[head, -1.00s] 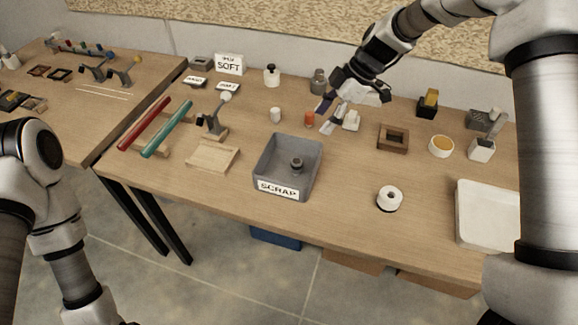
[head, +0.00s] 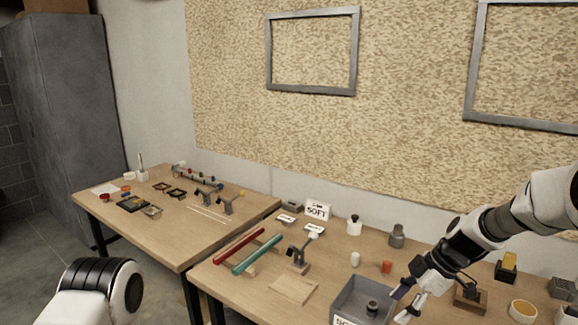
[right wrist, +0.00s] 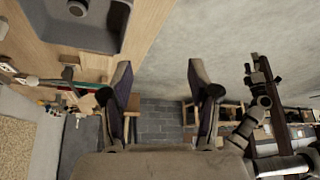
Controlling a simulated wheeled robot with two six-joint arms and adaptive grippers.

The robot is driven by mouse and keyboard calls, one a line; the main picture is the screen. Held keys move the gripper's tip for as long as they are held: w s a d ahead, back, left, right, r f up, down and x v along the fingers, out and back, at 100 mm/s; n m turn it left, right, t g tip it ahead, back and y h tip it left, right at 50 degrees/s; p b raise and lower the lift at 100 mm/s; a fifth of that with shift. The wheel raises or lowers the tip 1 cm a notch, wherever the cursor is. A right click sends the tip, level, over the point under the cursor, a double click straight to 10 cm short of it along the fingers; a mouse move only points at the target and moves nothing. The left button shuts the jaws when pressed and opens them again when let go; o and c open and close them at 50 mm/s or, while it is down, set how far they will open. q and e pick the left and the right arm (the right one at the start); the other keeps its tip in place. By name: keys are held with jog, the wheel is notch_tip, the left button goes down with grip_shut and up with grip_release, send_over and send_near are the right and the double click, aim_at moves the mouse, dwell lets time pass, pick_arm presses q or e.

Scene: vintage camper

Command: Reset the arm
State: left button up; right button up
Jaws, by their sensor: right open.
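My right gripper (head: 404,303) is in front of the wall-side items, at the right side of the grey scrap bin (head: 345,295) in the head view. Its two fingers stand apart with nothing between them, as the right wrist view (right wrist: 160,85) also shows. The bin, with a dark round part (head: 372,308) inside, shows at the upper left of the right wrist view (right wrist: 125,35). My left arm shows only as a link at the lower left of the head view; its gripper is out of frame.
An orange cup (head: 387,267) and a white cup (head: 355,259) stand behind the bin. A red bar (head: 240,246) and a teal bar (head: 257,254) lie on a rack. A second table (head: 190,238) stands left. A wooden block (head: 470,297) is right of my gripper.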

jog(key=s+a+f+g, duration=0.25)
jog(key=s+f, duration=0.45)
jog(key=f, duration=0.4)
jog(key=s+d+f+m+g+h, duration=0.1)
jog(key=s+f+m+h, duration=0.15)
jog(key=s+f, duration=0.6)
jog(key=s+d+f+m+g+h, duration=0.1)
jog(key=s+f+m, duration=0.25)
jog(key=s, duration=0.95)
jog(key=s+d+f+m+g+h, duration=0.1)
jog(key=s+f+m+h, duration=0.15)
jog(key=s+f, duration=0.6)
jog(key=r+m+t, duration=0.1)
jog(key=m, duration=0.1)
jog(key=w+r+m+t, duration=0.1)
jog(key=m+t, duration=0.1)
jog(key=m, duration=0.1)
jog(key=w+r+m+t+b, duration=0.1)
jog(key=m, duration=0.2)
jog(key=shift+w+t, duration=0.25)
jog(key=shift+t, duration=0.1)
